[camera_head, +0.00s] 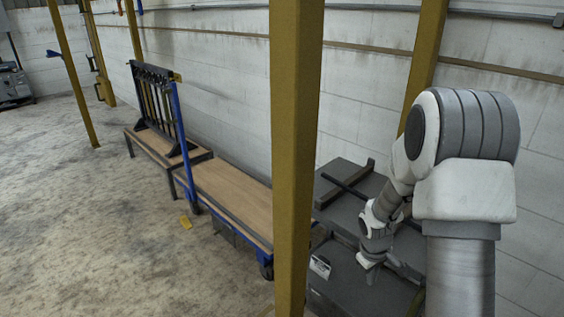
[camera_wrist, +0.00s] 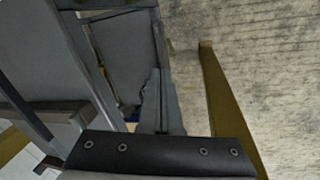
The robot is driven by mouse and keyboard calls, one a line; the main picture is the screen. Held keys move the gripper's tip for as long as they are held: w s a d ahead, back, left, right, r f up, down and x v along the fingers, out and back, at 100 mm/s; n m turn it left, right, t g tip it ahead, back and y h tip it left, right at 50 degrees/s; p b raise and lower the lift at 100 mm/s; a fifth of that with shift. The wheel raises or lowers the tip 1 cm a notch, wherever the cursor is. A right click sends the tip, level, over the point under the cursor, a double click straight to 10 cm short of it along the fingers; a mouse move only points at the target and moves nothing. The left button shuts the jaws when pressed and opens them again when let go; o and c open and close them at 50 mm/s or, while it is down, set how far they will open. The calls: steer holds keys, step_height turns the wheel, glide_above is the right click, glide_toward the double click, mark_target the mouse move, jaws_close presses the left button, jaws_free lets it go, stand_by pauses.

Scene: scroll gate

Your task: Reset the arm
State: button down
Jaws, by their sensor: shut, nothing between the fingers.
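My arm reaches down on the right of the head view, bent at a large white and grey joint. My gripper (camera_head: 369,268) points down at its end, shut and empty, above dark grey flat equipment (camera_head: 340,280). In the wrist view a dark bar with several bolts crosses the bottom, and grey panels and frames fill the left and middle.
A yellow post (camera_head: 296,150) stands left of my arm, close to the camera. A long cart with a wooden top (camera_head: 225,195) and a black barred rack (camera_head: 155,100) stand along the white block wall (camera_head: 220,60). The concrete floor (camera_head: 80,220) at left is mostly clear.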

steer(key=s+a+r+m+t, duration=0.15)
steer(key=s+r, duration=0.25)
steer(key=r, duration=0.6)
steer(key=s+a+r+m+t, duration=0.1)
steer(key=s+a+r+m, duration=0.2)
steer(key=r, duration=0.7)
steer(key=s+a+r+m+t+y, duration=0.1)
steer(key=s+a+r, duration=0.1)
steer(key=s+r, duration=0.35)
steer(key=s+a+r+t+y, duration=0.1)
steer(key=s+a+r, duration=0.2)
steer(key=s, duration=0.6)
step_height(320, 180, up, 18)
steer(key=p, duration=1.8)
steer(key=shift+s+r, duration=0.15)
steer(key=shift+s, duration=0.15)
steer(key=shift+g, duration=0.25)
